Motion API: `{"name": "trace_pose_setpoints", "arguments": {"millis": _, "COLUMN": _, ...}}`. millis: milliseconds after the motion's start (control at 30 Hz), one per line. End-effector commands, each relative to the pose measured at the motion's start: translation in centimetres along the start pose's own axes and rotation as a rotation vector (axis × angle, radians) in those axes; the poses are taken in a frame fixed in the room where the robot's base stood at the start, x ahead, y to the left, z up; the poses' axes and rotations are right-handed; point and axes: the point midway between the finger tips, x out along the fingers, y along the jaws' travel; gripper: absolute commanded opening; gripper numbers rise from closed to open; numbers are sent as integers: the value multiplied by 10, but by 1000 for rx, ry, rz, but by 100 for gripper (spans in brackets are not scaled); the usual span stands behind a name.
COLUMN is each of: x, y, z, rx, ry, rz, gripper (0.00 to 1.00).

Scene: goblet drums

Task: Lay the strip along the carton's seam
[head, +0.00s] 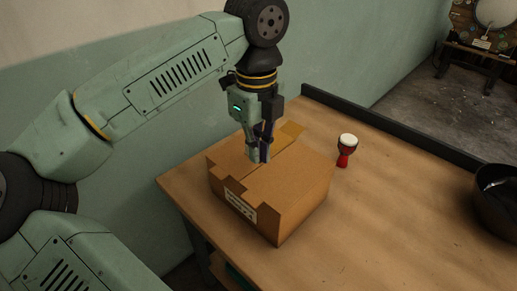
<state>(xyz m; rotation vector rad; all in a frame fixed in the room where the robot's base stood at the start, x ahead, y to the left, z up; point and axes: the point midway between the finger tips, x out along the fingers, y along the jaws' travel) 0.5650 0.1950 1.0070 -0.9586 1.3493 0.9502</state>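The brown cardboard carton (290,185) stands on the wooden table with its top flaps folded down. Its seam runs across the top, passing under my gripper. My gripper (259,156) points down with its fingertips at or just above the carton's top, near the seam. The fingers look close together, but I cannot tell whether they are shut or hold anything. A yellowish-tan piece (292,131) shows at the carton's far edge, in line with the seam; I cannot tell whether it is the strip or a flap. The fingers hide part of the seam.
A small red and black goblet drum (343,161) with a white head stands right of the carton. A dark bowl (497,200) sits at the right edge. A dark raised edge (400,142) borders the table's back. The table front right is clear.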

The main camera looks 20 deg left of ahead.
Motion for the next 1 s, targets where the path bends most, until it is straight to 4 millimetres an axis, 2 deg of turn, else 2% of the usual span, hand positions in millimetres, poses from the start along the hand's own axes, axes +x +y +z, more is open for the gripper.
{"name": "trace_pose_setpoints", "arguments": {"millis": 367, "x": 3, "y": 1, "z": 1, "rx": 12, "ry": 1, "rz": 0, "gripper": 0}}
{"name": "trace_pose_setpoints", "arguments": {"millis": 1000, "x": 46, "y": 1, "z": 1, "rx": 11, "ry": 0, "rz": 0, "gripper": 0}}
